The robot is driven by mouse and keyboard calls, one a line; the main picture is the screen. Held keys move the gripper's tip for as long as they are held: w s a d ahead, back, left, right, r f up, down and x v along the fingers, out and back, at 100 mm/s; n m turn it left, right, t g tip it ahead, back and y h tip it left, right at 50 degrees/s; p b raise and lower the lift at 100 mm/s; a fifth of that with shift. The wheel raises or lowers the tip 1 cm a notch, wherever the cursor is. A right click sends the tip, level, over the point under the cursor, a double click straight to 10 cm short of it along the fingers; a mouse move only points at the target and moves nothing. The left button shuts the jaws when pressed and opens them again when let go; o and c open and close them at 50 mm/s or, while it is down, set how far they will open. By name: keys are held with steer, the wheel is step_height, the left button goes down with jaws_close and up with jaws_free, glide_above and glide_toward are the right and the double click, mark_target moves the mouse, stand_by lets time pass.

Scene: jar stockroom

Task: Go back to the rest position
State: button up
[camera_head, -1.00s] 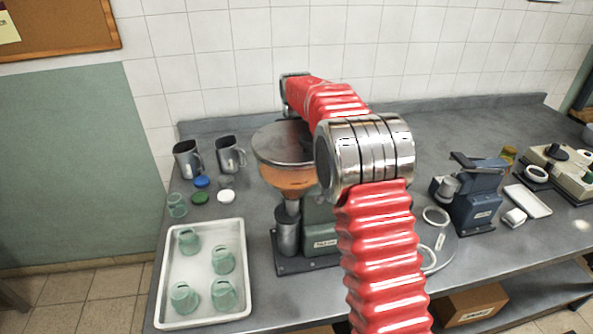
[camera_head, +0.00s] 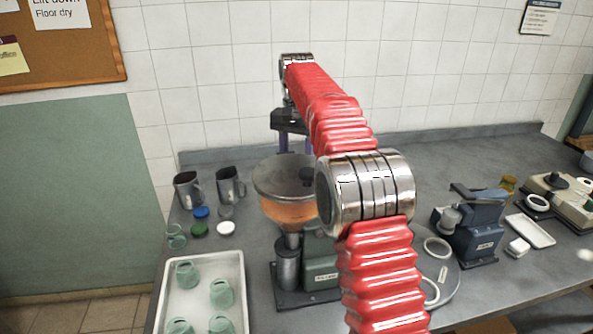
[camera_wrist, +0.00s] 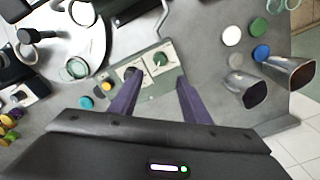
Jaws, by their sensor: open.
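My gripper (camera_head: 296,146) hangs from the raised arm, fingers pointing down, above and behind the hopper machine (camera_head: 288,207) in the head view. Its purple fingers also show spread apart in the wrist view (camera_wrist: 156,84), with nothing between them. Below them in the wrist view is a grey-green panel (camera_wrist: 143,84) with two dials. My red arm hides part of the machine and the counter behind it.
A white tray (camera_head: 239,290) with several green jars stands at the front left. Two metal jugs (camera_head: 188,190) and loose lids (camera_head: 226,228) are behind it. A blue-grey device (camera_head: 478,228) stands to the right. A tiled wall (camera_head: 220,70) rises behind the counter.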

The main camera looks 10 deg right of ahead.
stand_by(0.3)
steer(key=s+a+r+n+t+y, duration=0.1)
steer(key=s+a+r+n+t, duration=0.2)
steer(key=a, duration=0.6)
steer(key=s+a+r+n+t+y, duration=0.1)
steer(key=s+a+r+t+y, duration=0.15)
steer(key=a+r, duration=0.45)
steer(key=s+a+r+n+t+y, duration=0.1)
steer(key=s+a+r+n+t, duration=0.15)
steer(key=a, duration=0.75)
steer(key=s+d+f+n+g, duration=0.2)
steer(key=s+f, duration=0.7)
steer(key=s+d+f+n+g, duration=0.1)
steer(key=s+d+f, duration=0.1)
steer(key=s+f, duration=0.65)
steer(key=s+d+r+m+h, duration=0.1)
steer(key=s+d+h, duration=0.1)
steer(key=s+d, duration=0.5)
steer(key=s+d+r+m+h, duration=0.1)
steer(key=s+d, duration=0.6)
steer(key=d, duration=0.8)
steer(key=shift+s+d+m+t+h, duration=0.3)
steer(key=shift+s+d+m+h, duration=0.1)
steer(key=shift+h, duration=0.35)
